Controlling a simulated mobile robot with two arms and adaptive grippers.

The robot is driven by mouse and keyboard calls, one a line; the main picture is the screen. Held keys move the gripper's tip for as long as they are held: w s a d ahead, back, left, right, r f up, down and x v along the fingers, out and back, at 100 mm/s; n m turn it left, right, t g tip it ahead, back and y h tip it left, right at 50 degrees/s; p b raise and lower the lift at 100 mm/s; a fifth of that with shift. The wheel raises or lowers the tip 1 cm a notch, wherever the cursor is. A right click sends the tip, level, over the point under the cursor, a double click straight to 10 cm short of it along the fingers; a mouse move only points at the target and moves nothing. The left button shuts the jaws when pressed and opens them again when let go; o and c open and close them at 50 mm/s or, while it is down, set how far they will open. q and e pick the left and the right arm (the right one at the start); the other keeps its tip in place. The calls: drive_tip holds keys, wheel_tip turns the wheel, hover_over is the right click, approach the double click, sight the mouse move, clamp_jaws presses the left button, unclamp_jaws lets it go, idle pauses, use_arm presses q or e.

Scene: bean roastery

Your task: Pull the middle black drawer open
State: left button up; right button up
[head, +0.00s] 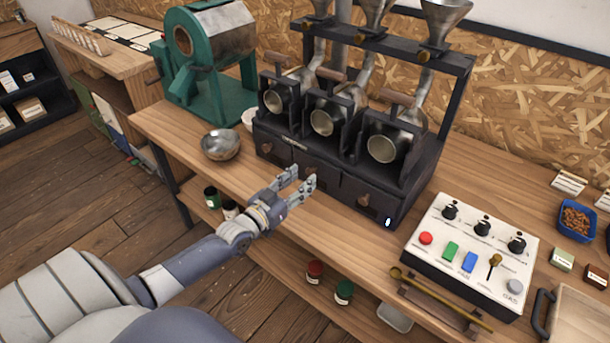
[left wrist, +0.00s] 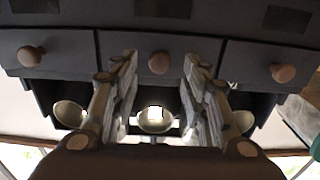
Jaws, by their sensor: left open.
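The black machine has three drawers side by side in its base. The middle black drawer (head: 331,182) is flush with its neighbours and looks shut. In the left wrist view, the middle drawer's round brown knob (left wrist: 159,63) lies between the two fingers, apart from both. My left gripper (head: 303,177) is open and empty in front of the middle drawer; its fingers also show in the left wrist view (left wrist: 158,85), on either side of the knob. In the head view the fingertips partly cover the middle drawer's front. My right gripper is not in view.
The left drawer's knob (left wrist: 30,56) and right drawer's knob (left wrist: 283,73) flank the fingers. A metal bowl (head: 220,145) stands left of my gripper. A white control box (head: 470,250) stands to the right. Bare bench top (head: 345,222) lies in front of the drawers.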

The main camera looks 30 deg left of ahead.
use_arm(q)
drive_tip(key=shift+w+d, duration=0.1)
drive_tip(key=shift+w, duration=1.2)
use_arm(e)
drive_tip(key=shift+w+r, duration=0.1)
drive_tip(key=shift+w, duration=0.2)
use_arm(q)
clamp_jaws()
drive_tip(key=shift+s+p, duration=0.35)
drive_tip(key=shift+s, duration=0.15)
drive_tip(key=s+a+p, duration=0.1)
drive_tip(key=s+p, duration=0.3)
drive_tip(key=s, duration=0.7)
drive_tip(key=shift+s, duration=0.35)
unclamp_jaws()
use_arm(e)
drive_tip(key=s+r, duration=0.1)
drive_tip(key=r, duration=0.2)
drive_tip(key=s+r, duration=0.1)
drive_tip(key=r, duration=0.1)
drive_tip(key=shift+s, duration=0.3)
